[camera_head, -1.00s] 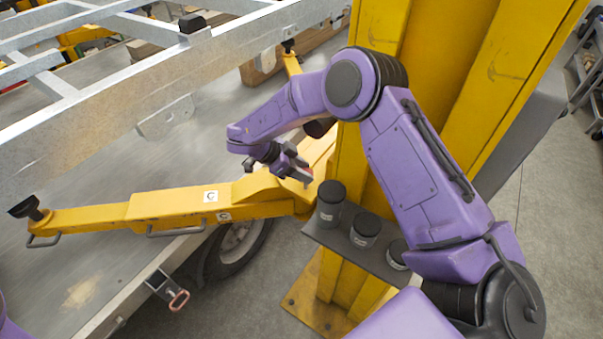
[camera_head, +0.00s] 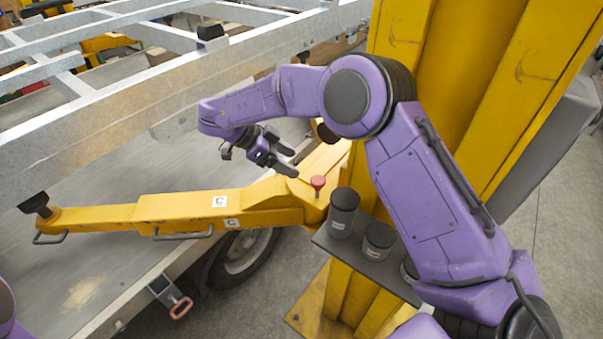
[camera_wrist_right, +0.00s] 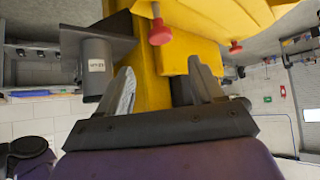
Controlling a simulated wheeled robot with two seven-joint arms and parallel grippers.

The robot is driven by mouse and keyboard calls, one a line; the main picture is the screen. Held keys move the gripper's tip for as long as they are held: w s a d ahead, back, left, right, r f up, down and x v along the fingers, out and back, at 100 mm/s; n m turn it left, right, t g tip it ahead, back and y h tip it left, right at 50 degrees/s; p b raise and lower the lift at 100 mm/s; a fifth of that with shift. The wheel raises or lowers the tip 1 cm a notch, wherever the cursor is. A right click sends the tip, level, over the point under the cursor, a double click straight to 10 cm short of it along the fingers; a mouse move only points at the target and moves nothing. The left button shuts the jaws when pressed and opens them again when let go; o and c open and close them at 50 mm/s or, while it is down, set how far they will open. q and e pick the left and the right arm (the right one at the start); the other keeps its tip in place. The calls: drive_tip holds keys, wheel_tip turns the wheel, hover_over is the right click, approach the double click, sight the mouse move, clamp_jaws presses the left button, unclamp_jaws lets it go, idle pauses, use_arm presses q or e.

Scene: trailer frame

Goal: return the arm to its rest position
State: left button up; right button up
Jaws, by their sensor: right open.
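My right arm (camera_head: 415,190) is purple with a bent elbow, raised in front of the yellow lift post. My right gripper (camera_head: 284,162) is open and empty above the yellow lift arm. Its two fingers stand apart in the right wrist view (camera_wrist_right: 165,85). A red-topped pin (camera_head: 318,183) stands on the lift arm near the post, just right of and below the gripper, apart from it. In the right wrist view a red knob (camera_wrist_right: 160,33) hangs beyond the fingers. My left gripper is not in view; only a purple edge of my left side shows.
The yellow post (camera_head: 465,70) rises close behind my right arm. A grey shelf (camera_head: 345,250) on it carries several dark canisters, one (camera_head: 342,212) near the gripper. The yellow lift arm (camera_head: 180,215) reaches left beneath the metal trailer frame (camera_head: 110,120).

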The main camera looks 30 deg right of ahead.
sight(315, 185)
drive_tip(key=shift+w+a+r, duration=0.1)
drive_tip(key=shift+a+r, duration=0.05)
drive_tip(key=shift+r, duration=0.1)
drive_tip(key=p+x, duration=0.4)
drive_tip(key=x, duration=0.5)
drive_tip(key=shift+d+f, duration=0.2)
drive_tip(key=shift+d, duration=0.1)
drive_tip(key=f, duration=0.4)
drive_tip(key=shift+s+d, duration=0.25)
drive_tip(key=shift+s, duration=0.05)
drive_tip(key=shift+w+a+r+b, duration=0.4)
drive_tip(key=shift+w+a+b, duration=0.1)
drive_tip(key=shift+a+b, duration=0.25)
drive_tip(key=shift+a+r, duration=0.25)
drive_tip(key=shift+r, duration=0.1)
drive_tip(key=shift+d, duration=0.1)
